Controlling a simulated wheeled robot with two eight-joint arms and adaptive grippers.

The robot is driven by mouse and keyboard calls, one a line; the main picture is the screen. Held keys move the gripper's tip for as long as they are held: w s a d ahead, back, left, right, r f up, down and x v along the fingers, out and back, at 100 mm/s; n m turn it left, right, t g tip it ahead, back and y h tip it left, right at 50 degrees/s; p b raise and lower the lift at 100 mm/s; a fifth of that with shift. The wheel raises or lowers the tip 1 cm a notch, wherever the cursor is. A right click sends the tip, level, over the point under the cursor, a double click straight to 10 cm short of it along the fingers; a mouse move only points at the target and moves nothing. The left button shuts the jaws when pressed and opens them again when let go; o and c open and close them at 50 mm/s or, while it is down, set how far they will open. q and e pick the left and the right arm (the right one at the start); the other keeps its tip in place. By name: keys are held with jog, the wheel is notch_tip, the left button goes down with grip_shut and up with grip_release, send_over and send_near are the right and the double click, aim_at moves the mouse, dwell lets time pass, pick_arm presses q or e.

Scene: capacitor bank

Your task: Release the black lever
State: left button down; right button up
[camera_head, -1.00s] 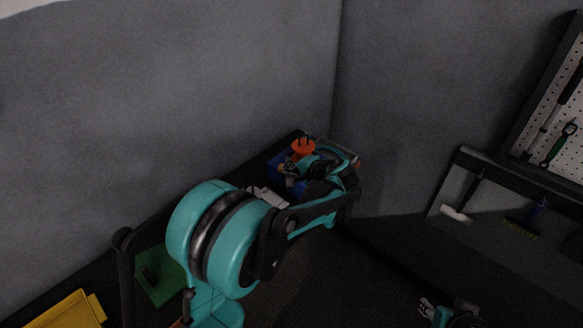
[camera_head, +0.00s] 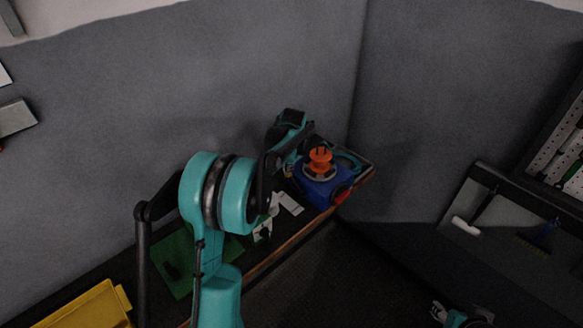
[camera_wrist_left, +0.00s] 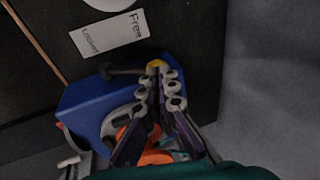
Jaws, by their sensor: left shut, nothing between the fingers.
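The blue box (camera_head: 318,190) stands on the bench, with an orange knob (camera_head: 320,158) on top. In the left wrist view the blue box (camera_wrist_left: 85,108) carries the black lever (camera_wrist_left: 122,70), which sticks out to the left beside a yellow hub (camera_wrist_left: 156,65). The orange knob (camera_wrist_left: 155,155) is partly hidden behind my fingers. My left gripper (camera_wrist_left: 163,82) is shut and empty, its fingertips close to the yellow hub and the lever's right end. I cannot tell whether they touch. My right gripper (camera_head: 440,312) is small at the bottom edge, its jaws unclear.
A white label (camera_wrist_left: 109,35) reading "Free" and "Locked" lies beside the box. On the bench are a green plate (camera_head: 175,262) and a yellow tray (camera_head: 85,308). Grey walls stand close behind. A tool rack (camera_head: 500,215) is at the right.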

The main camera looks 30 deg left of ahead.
pick_arm(q)
jog(key=shift+w+a+f, duration=0.15)
jog(key=shift+a+f, duration=0.1)
jog(key=shift+a, duration=0.1)
jog(key=shift+r, duration=0.1)
dwell(0.4)
jog(key=shift+d+r, duration=0.1)
jog(key=shift+r, duration=0.15)
jog(key=a+p+v, duration=0.1)
jog(key=p+v, duration=0.3)
jog(key=v, duration=0.9)
jog(key=shift+r, duration=0.25)
